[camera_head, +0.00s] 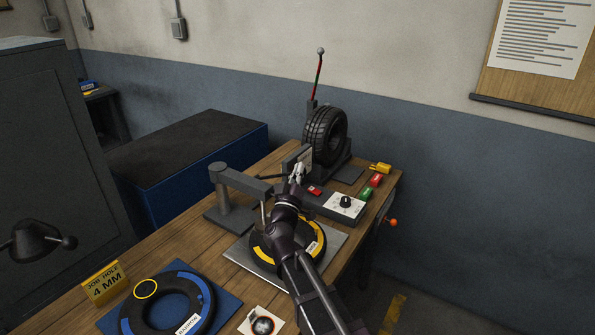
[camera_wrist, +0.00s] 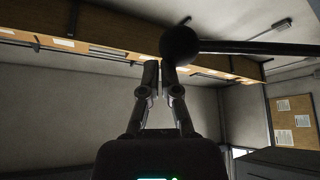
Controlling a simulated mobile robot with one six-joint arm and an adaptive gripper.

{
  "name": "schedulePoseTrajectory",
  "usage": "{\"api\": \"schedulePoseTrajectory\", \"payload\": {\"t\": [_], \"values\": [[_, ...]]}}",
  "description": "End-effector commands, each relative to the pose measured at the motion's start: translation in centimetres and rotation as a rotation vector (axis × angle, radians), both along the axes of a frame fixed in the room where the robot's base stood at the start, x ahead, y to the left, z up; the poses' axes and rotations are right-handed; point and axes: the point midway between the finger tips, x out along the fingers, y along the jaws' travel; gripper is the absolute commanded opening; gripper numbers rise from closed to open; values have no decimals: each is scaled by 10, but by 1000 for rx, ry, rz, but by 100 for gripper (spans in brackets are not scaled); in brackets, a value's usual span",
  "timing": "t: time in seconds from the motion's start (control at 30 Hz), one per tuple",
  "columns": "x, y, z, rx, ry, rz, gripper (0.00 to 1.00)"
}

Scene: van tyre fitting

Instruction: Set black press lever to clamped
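The press (camera_head: 224,190) stands on the wooden bench, with a grey column and a horizontal arm reaching right over a black and yellow tyre ring (camera_head: 264,250) on a metal plate. A thin dark bar (camera_head: 272,177) shows beside my gripper (camera_head: 297,172); the gripper and my arm cover much of this area. In the wrist view, a black ball knob (camera_wrist: 180,46) on a dark rod (camera_wrist: 255,47) sits at the fingertips, mostly over the right one. My gripper's fingers (camera_wrist: 160,72) are nearly together, with only a narrow gap and nothing visible between them. I cannot tell whether they touch the knob.
A tyre (camera_head: 325,135) stands upright on a holder behind, with a red and green rod beside it. A dial box (camera_head: 344,205) and red, green and yellow blocks lie right. A blue tyre ring (camera_head: 167,305) and a yellow "JOB HOLE 4 MM" sign (camera_head: 104,283) are at front left.

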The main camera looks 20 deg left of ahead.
Motion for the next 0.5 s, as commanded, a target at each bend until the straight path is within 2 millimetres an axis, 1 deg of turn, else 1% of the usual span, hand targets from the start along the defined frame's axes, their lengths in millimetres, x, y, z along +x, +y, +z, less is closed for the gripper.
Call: {"api": "schedulePoseTrajectory", "payload": {"t": [0.03, 0.17, 0.5], "values": [[-1, 0, 6, 0, -1, 1, 0], [-3, 3, 17, -2, -4, 1, 0], [-7, 7, 35, -6, -7, 5, 0]]}}
